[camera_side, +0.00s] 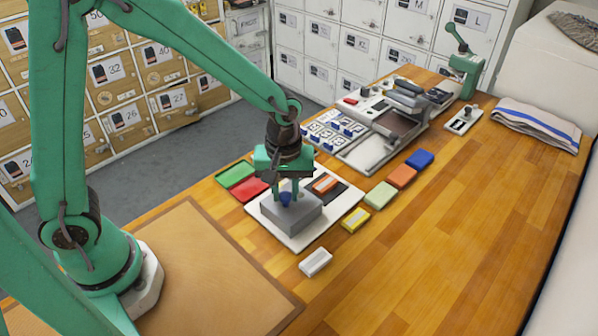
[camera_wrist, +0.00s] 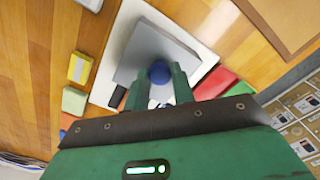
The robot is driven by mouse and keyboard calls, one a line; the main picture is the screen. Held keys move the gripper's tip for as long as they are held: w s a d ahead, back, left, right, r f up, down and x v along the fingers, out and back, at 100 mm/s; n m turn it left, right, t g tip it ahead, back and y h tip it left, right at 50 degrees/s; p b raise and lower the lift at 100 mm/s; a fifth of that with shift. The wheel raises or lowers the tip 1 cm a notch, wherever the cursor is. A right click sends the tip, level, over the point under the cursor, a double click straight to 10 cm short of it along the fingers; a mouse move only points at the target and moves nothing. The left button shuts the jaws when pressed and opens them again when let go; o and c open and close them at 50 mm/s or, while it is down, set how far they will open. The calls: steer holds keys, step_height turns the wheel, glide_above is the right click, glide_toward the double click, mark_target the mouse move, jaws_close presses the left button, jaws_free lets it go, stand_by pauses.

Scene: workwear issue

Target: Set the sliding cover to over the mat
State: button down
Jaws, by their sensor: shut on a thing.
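The sliding cover is a grey box (camera_side: 291,219) with a round blue knob (camera_side: 285,199) on top. It sits on the near left part of a white board (camera_side: 334,215). My gripper (camera_side: 285,190) is above the cover, its fingers shut on the blue knob. In the wrist view the knob (camera_wrist: 159,70) shows at the fingertips (camera_wrist: 158,88), with the grey cover (camera_wrist: 138,52) behind it. A dark mat (camera_side: 340,197) lies on the board beyond the cover, with an orange and white block (camera_side: 325,183) on it. The cover stands beside this mat; what is under the cover is hidden.
Red (camera_side: 249,189) and green (camera_side: 235,174) pieces lie left of the board. Yellow (camera_side: 355,220), pale green (camera_side: 380,195), orange (camera_side: 401,176) and blue (camera_side: 420,159) blocks line its right side. A white block (camera_side: 315,262) lies in front. The right of the table is clear.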

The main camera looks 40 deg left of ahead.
steer(key=w, duration=1.2)
steer(key=shift+w+r, duration=0.1)
steer(key=c, duration=1.3)
jaws_free()
steer(key=shift+o, duration=0.7)
step_height(320, 180, up, 8)
